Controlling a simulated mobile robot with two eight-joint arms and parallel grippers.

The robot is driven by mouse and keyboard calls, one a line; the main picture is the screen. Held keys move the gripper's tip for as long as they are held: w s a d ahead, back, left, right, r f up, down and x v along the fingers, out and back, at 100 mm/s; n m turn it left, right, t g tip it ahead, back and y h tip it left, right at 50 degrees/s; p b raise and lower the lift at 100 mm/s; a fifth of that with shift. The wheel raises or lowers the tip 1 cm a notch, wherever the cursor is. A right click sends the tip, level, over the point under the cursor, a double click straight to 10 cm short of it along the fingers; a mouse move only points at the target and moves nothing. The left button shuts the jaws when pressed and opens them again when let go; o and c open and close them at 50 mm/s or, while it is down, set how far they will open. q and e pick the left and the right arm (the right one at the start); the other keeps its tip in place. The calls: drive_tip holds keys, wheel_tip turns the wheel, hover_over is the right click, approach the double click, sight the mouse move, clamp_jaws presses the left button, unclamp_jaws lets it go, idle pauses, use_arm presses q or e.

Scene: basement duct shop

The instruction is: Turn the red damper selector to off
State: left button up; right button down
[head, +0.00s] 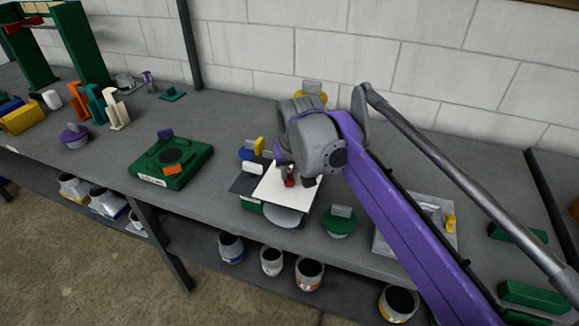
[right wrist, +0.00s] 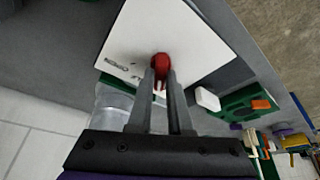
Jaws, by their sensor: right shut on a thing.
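The red damper selector (head: 290,182) is a small red knob on a white plate (head: 277,197). The plate sits near the front of the grey bench. In the right wrist view the red selector (right wrist: 160,64) stands between the fingertips, in front of the white plate (right wrist: 195,38). My right gripper (right wrist: 161,80) is shut on the selector. In the head view the right gripper (head: 291,174) reaches down onto the plate and partly hides the knob. Small dark marks show on the plate, too small to read. My left gripper is not in view.
A green box with a dark dial (head: 172,163) stands to the left on the bench. A green knob piece (head: 339,223) and a light tray (head: 440,207) are to the right. Several pots stand on the shelf below. A block wall closes the back.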

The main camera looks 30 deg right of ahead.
drive_tip(key=shift+d+r+n+y+p, duration=0.1)
drive_tip(key=shift+n+y+p, duration=0.4)
drive_tip(key=shift+n, duration=0.7)
drive_tip(key=c, duration=0.8)
unclamp_jaws()
drive_tip(key=shift+c, duration=0.2)
drive_tip(key=p+v, duration=0.1)
drive_tip(key=v, duration=0.9)
drive_tip(key=shift+s+r, duration=0.3)
drive_tip(key=shift+f, duration=0.1)
drive_tip(key=s+a+f+p, duration=0.1)
drive_tip(key=s+a+f, duration=0.2)
drive_tip(key=s+f, duration=0.2)
drive_tip(key=s+a+f+p, duration=0.1)
drive_tip(key=s+a+f, duration=0.2)
drive_tip(key=s+f, duration=0.3)
drive_tip(key=s+a+f+n+t+p, duration=0.1)
drive_tip(key=s+a+f, duration=0.3)
drive_tip(key=f, duration=0.6)
drive_tip(key=shift+s+f+p, duration=0.15)
drive_tip(key=shift+s+p, duration=0.15)
drive_tip(key=shift+s, duration=0.45)
